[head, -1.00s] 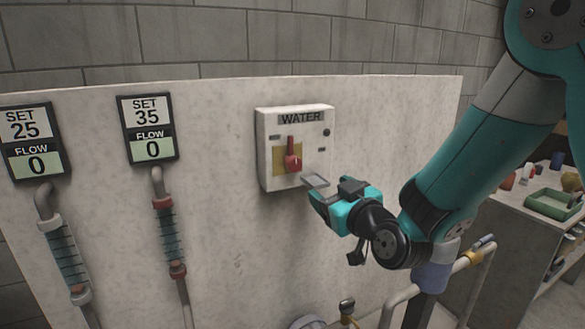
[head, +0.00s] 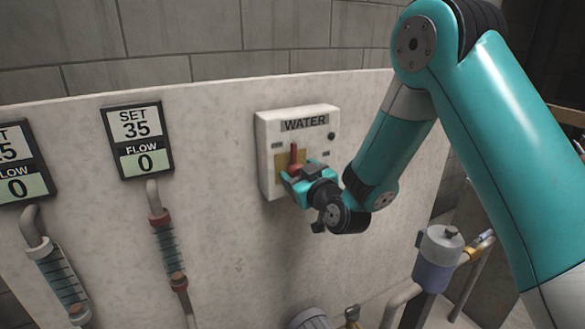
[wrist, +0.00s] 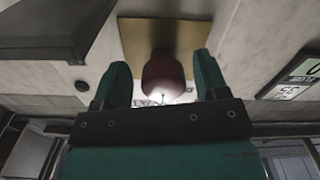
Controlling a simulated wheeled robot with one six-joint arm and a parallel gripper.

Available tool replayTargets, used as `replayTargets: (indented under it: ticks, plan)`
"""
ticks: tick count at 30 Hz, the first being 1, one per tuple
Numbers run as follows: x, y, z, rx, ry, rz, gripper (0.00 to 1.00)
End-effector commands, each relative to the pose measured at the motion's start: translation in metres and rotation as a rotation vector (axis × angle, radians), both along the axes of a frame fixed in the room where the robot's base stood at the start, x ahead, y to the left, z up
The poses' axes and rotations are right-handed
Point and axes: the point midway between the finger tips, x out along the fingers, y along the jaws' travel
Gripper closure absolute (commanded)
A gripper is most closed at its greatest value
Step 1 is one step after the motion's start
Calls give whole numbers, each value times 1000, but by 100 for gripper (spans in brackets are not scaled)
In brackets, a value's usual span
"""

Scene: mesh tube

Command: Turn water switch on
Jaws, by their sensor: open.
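The white water switch box (head: 268,128) is mounted on the pale panel, with a "WATER" label at its top. Its red switch handle (head: 294,154) stands upright on a yellow plate; its lower part is hidden behind my gripper in the head view. My gripper (head: 288,178) is at the lower front of the box. In the wrist view, my gripper (wrist: 163,90) is open, with one teal finger on each side of the red handle (wrist: 163,68) and gaps visible. I cannot tell whether either finger touches it. The yellow plate (wrist: 135,40) shows behind the handle.
Two flow meters hang left of the box; the nearer one (head: 137,140) reads SET 35 and FLOW 0. Tubes (head: 167,245) run below them. Pipes and a grey-blue cylinder (head: 435,258) stand at lower right. The panel between meter and box is clear.

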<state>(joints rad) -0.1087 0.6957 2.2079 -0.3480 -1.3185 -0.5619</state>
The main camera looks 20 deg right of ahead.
Motion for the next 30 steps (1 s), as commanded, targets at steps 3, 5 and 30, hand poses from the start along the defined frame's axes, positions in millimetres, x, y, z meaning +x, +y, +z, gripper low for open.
replayTargets:
  ticks: [3, 5, 30]
  plan:
    - [0, 2, 0, -1, 0, 3, 33]
    - [0, 2, 0, 0, 0, 3, 33]
    - [0, 2, 0, 165, 33, 3, 82]
